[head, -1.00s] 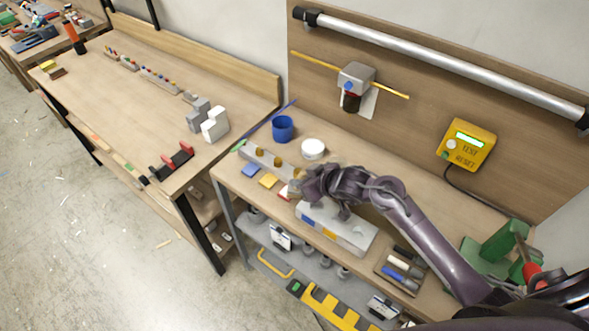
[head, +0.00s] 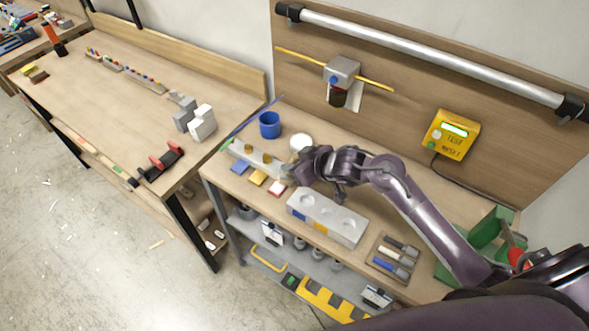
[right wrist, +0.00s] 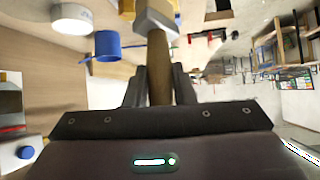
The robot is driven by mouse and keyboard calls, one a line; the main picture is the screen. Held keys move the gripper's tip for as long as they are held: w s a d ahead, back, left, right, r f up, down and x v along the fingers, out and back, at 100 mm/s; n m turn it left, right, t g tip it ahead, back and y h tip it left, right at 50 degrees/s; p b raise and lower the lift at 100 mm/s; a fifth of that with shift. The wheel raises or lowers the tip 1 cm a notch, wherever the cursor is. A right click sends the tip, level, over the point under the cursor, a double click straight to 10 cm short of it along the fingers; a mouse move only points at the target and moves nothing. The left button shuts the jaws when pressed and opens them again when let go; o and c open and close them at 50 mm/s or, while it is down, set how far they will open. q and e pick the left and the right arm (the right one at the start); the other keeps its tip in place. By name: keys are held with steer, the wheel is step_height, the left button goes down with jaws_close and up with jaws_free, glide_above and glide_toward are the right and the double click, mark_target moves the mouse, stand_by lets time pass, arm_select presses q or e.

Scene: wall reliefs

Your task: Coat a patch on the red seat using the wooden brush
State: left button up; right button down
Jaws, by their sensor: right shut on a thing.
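My right gripper (head: 301,166) is shut on the wooden brush, close to the white pot (head: 301,142). In the right wrist view the brush shows as a wooden handle (right wrist: 158,68) between the fingers, with a grey block-like part at its far end. In the head view the brush is mostly hidden by the gripper. A small red-and-white tile (head: 277,188) lies at the bench's front, below and left of the gripper and apart from it. It is the nearest match I see for the red seat, but I cannot be sure. My left gripper is out of view.
Blue (head: 240,167) and yellow (head: 257,177) tiles lie beside it. A grey rack (head: 240,151) with wooden knobs stands behind the tiles. A blue cup (head: 269,125) stands at the back. A grey block with round recesses (head: 327,217) and a tool tray (head: 394,259) lie right.

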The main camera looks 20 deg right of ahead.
steer(key=shift+r, duration=0.7)
steer(key=shift+r, duration=1.5)
